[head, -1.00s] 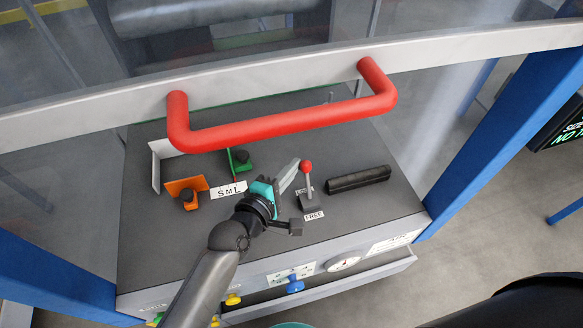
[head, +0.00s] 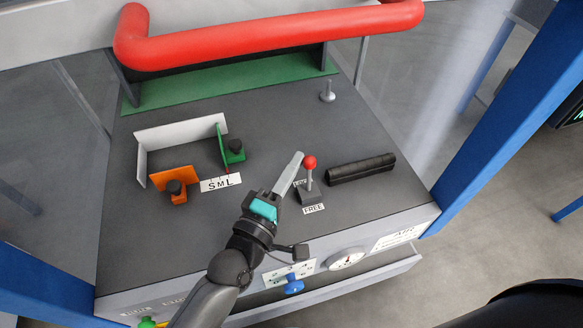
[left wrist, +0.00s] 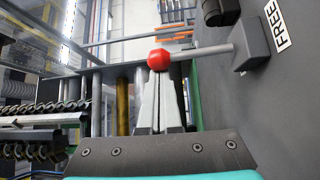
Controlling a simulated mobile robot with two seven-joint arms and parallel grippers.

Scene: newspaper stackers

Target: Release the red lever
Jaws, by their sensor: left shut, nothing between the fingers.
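The red lever (head: 310,164) has a round red knob on a thin grey rod rising from a small dark block (head: 310,194). A "FREE" label (head: 313,209) lies on its near side. My left gripper (head: 297,156) is shut and empty, its fingertips just left of the knob in the head view. In the left wrist view the red knob (left wrist: 159,60) appears at the tips of the shut fingers (left wrist: 162,85); whether they touch it I cannot tell. The "FREE" label also shows in the left wrist view (left wrist: 279,27). My right gripper is not in view.
A black ribbed bar (head: 361,168) lies right of the lever. Orange (head: 175,184) and green (head: 231,145) knobbed guides and an "S M L" label (head: 221,182) sit to the left. A thick red handle (head: 270,45) spans the back. Front controls include a blue knob (head: 293,286).

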